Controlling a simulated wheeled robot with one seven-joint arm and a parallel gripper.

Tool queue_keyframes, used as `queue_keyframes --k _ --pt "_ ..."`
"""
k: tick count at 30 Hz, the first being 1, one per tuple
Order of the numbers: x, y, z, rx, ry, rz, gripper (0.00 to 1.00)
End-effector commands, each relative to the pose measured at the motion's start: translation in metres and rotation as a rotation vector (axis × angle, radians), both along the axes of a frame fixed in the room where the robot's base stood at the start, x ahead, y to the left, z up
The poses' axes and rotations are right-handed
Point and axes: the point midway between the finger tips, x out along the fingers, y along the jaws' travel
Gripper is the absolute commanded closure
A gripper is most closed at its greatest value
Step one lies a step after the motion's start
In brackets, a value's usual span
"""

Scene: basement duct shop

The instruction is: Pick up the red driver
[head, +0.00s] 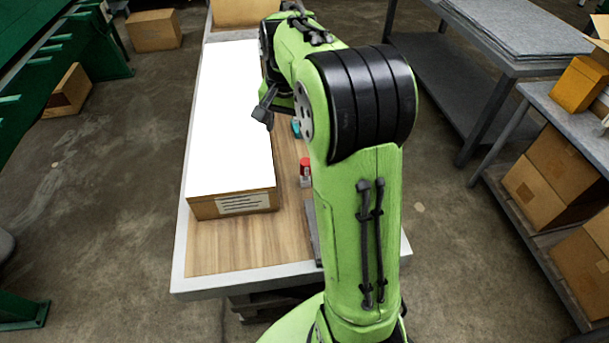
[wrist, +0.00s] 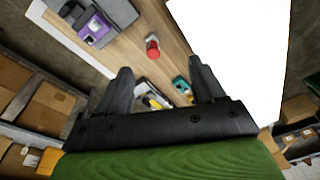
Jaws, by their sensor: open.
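A small red object (head: 305,172) stands on the wooden bench top, right of the large white-topped box. It also shows in the wrist view as a short red cylinder (wrist: 152,46), beyond my fingertips. I cannot tell whether it is the red driver; no other red thing shows on the bench. My gripper (wrist: 160,68) is open, with its two dark fingers apart and nothing held between them.
The white-topped box (head: 230,120) fills much of the bench (head: 230,252). A teal item (wrist: 181,85) and a yellow item (wrist: 156,98) lie near my fingers in the wrist view. A grey and purple device (wrist: 95,28) sits near the bench edge. Shelves with cartons (head: 567,155) stand right.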

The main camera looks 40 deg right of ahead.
Motion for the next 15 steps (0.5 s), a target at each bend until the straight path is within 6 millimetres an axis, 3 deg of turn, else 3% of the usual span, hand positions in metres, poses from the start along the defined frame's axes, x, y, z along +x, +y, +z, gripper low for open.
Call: queue_keyframes --k 3,6,10,15 --pt "0.03 -0.044 -0.045 0.044 0.065 -0.179 0.32" --pt "0.042 -0.07 -0.075 0.067 0.099 -0.291 0.32" --pt "0.048 -0.085 -0.095 0.081 0.118 -0.358 0.32" --pt "0.047 -0.086 -0.127 0.084 0.124 -0.364 0.32"
